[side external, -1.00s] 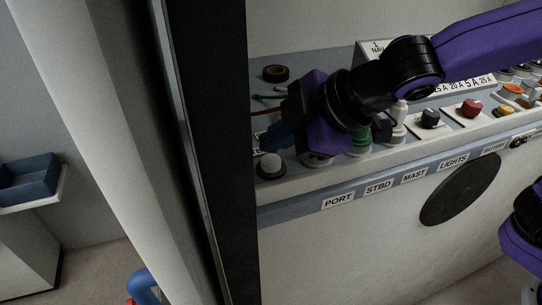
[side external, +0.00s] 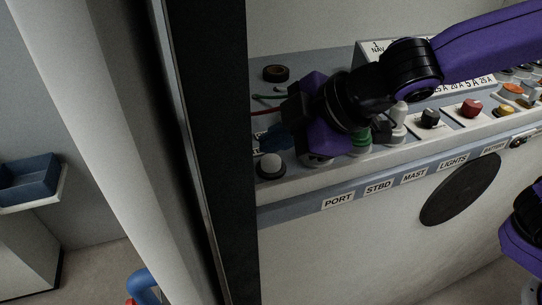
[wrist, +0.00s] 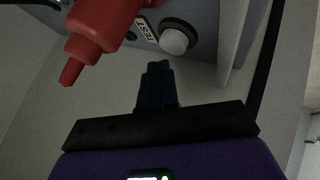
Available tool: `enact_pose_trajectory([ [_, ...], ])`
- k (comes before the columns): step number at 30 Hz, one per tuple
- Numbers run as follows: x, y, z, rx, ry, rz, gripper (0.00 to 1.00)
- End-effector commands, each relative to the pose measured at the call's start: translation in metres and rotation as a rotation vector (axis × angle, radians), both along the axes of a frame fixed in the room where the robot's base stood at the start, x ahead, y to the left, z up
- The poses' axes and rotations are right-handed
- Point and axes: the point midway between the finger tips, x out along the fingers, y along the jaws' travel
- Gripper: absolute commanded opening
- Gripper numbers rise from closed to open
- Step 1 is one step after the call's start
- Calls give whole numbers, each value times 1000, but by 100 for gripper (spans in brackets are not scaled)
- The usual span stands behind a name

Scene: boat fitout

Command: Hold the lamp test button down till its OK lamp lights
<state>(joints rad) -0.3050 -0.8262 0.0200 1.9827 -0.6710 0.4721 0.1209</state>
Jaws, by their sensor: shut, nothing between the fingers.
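A pale domed button (side external: 270,165) on a dark round base sits at the left end of the console in the side view. The wrist view shows a pale dome (wrist: 173,42) in a dark ring, with a TEST label (wrist: 146,30) beside it. My gripper (side external: 268,140) is over the console, just behind the button in the side view. In the wrist view my gripper (wrist: 157,68) is shut and empty, its fingertips apart from the dome in the picture. I cannot make out an OK lamp.
A red nozzle-shaped thing (wrist: 95,35) is close to the wrist camera at upper left. A dark post (side external: 205,140) stands left of the console. A tape roll (side external: 276,73) lies behind. Black (side external: 430,118) and red (side external: 470,108) knobs are to the right.

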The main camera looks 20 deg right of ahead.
Motion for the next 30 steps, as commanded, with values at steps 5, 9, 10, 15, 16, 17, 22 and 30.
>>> enact_pose_trajectory([
  [5, 0, 0, -6, -2, 0, 0, 0],
  [9, 0, 0, -7, -1, 0, 0, 0],
  [10, 0, 0, -7, -1, 0, 0, 0],
  [15, 0, 0, -7, -1, 0, 0, 0],
  [16, 0, 0, -7, -1, 0, 0, 0],
  [17, 0, 0, -7, -1, 0, 0, 0],
  [22, 0, 0, -8, -1, 0, -1, 0],
  [30, 0, 0, -11, -1, -1, 1, 0],
])
